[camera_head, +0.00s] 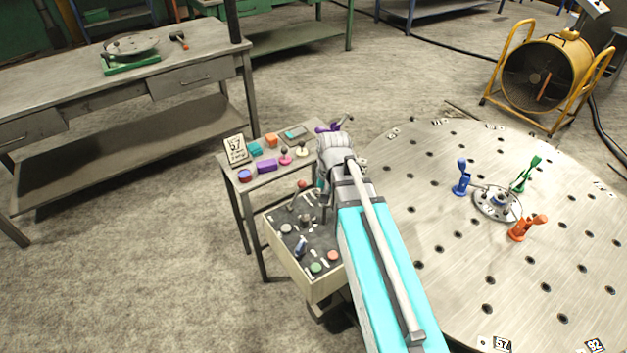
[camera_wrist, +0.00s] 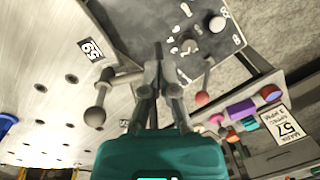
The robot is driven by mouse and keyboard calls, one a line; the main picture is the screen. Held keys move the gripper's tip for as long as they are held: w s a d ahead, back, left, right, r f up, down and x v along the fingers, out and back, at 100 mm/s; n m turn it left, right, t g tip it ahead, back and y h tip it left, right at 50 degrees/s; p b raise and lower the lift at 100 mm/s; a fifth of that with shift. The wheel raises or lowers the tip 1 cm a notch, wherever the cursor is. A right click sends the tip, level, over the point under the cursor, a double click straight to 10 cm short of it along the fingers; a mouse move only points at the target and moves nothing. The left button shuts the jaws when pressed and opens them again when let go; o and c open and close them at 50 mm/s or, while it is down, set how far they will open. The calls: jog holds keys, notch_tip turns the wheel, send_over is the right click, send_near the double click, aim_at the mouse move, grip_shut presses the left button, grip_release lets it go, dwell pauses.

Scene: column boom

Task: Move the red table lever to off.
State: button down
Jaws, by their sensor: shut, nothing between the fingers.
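In the wrist view the red knob (camera_wrist: 202,98) is right of my gripper (camera_wrist: 160,62). My gripper's fingers are together and empty, with a visible gap in the picture between them and the red knob. The box panel (camera_wrist: 180,25) fills the upper middle there. In the head view my arm hides most of the gripper and the right part of the box. I cannot read the off mark.
A grey ball-ended handle (camera_wrist: 95,117) is close left of my fingers. The box also bears a blue lever (camera_head: 300,246) and a green button (camera_head: 316,267). A small table (camera_head: 234,178) with coloured pieces stands behind. A large round perforated table (camera_head: 440,235) is right.

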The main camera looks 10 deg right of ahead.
jog(key=w+d+m+y+b, duration=0.1)
jog(key=w+d+m, duration=0.1)
jog(key=w+m, duration=0.2)
jog(key=w+d+f+m+y+b, duration=0.1)
jog(key=w+d+m, duration=0.2)
jog(key=w, duration=0.7)
jog(key=w+d+f+m+g+y+b, duration=0.1)
jog(key=w+d+m, duration=0.1)
jog(key=w+m, duration=0.3)
jog(key=shift+w+d+y, duration=0.3)
jog(key=shift+w+y, duration=0.1)
jog(key=shift+w, duration=0.6)
jog(key=shift+f+b, duration=0.15)
jog(key=shift+b, duration=0.15)
jog(key=b+x, duration=0.9)
jog(key=x, duration=0.1)
jog(key=shift+f, duration=0.15)
jog(key=shift+s+a+r+p, duration=0.15)
jog(key=shift+a+r, duration=0.1)
jog(key=shift+a, duration=0.4)
jog(key=shift+s+a+r+p, duration=0.1)
jog(key=shift+a+r+p, duration=0.1)
jog(key=shift+a, duration=0.5)
jog(key=shift+s+a+r+p, duration=0.1)
jog(key=shift+a+r, duration=0.15)
jog(key=shift+a, duration=0.4)
